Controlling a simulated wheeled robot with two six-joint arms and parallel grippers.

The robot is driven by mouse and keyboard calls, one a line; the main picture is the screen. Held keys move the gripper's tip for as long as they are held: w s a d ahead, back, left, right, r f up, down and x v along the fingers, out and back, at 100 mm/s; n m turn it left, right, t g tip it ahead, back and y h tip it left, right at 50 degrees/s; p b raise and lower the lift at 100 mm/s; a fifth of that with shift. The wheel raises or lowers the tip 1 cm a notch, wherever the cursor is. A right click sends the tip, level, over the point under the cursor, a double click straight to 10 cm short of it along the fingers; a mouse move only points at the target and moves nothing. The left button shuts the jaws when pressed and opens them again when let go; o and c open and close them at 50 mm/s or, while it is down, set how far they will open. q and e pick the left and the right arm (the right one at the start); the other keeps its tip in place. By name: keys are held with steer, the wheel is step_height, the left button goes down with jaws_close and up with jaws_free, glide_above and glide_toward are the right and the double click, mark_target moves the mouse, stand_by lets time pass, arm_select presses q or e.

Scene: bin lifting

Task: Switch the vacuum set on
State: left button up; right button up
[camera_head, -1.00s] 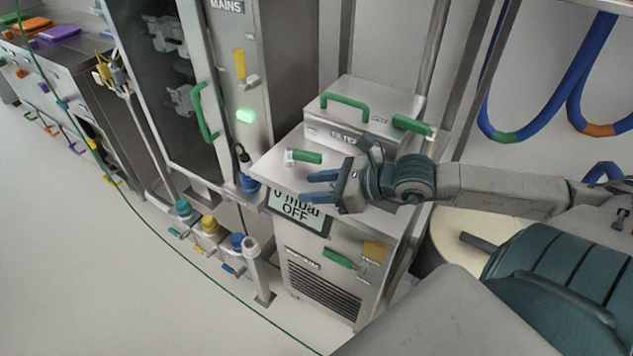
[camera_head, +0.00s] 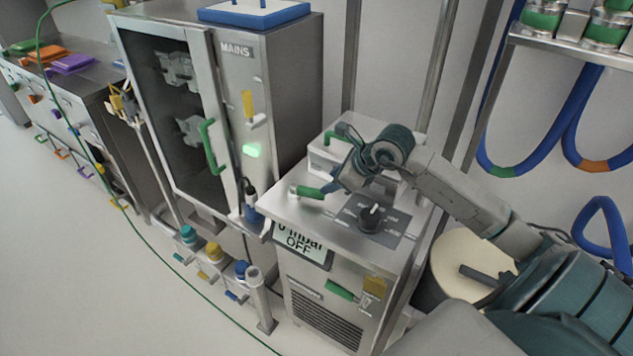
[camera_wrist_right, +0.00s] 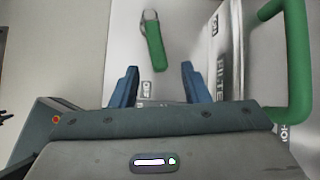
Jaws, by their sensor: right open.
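The vacuum set (camera_head: 330,300) is a grey metal cabinet whose screen (camera_head: 303,243) reads 0 mbar and OFF. A green-handled lever (camera_head: 306,192) lies on its top, and a black rotary knob (camera_head: 371,217) sits on a dark scale plate to its right. My right gripper (camera_head: 331,186) is over the top, close to the lever's right end. In the right wrist view its two blue fingers (camera_wrist_right: 159,84) are apart, with the green lever (camera_wrist_right: 155,46) ahead between them. I cannot tell whether they touch it. My left gripper is out of view.
A filter box (camera_head: 325,155) with a green handle stands behind, partly hidden by my right arm. The MAINS cabinet (camera_head: 285,90) stands left. Blue hoses (camera_head: 560,130) hang right.

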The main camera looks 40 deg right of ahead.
mark_target(315, 190)
step_height(315, 190, up, 4)
steer(key=w+g+p, duration=0.2)
steer(key=g, duration=0.1)
steer(key=shift+n+g, duration=0.6)
steer(key=p+x, duration=0.3)
steer(key=x, duration=0.5)
steer(key=shift+f, duration=0.35)
steer(key=shift+w+f, duration=0.15)
steer(key=shift+f, duration=0.5)
jaws_close()
